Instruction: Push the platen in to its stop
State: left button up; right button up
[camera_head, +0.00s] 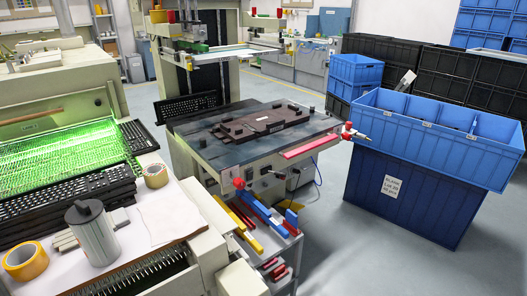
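The platen (212,158) looks like a wide dark flat plate on the printing machine in the middle of the view. It extends forward from the machine's upright column (205,75). A dark brown fixture (268,119) with several small blocks lies on top of it. A red knob (239,183) is at its front left corner, and another red knob (348,129) is at its right corner. I cannot tell how far the platen is from its stop. Neither of my grippers is in view.
A worktable with stacked black keyboards (75,196), tape rolls (26,262) and a grey can (93,234) stands at the left. Blue crates (430,135) stand at the right. A low shelf (284,243) holds coloured bars. The grey floor between shelf and crates is clear.

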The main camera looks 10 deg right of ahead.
aim_at(278, 150)
jog(key=i+l+u, duration=0.15)
jog(key=l, duration=0.15)
jog(key=i+l+u, duration=0.15)
jog(key=l, duration=0.15)
jog(key=i+l+u, duration=0.15)
jog(key=l, duration=0.15)
jog(key=i+l+u, duration=0.1)
jog(key=l, duration=0.25)
jog(key=i+l+u, duration=0.15)
jog(key=l, duration=0.2)
jog(key=k, duration=0.05)
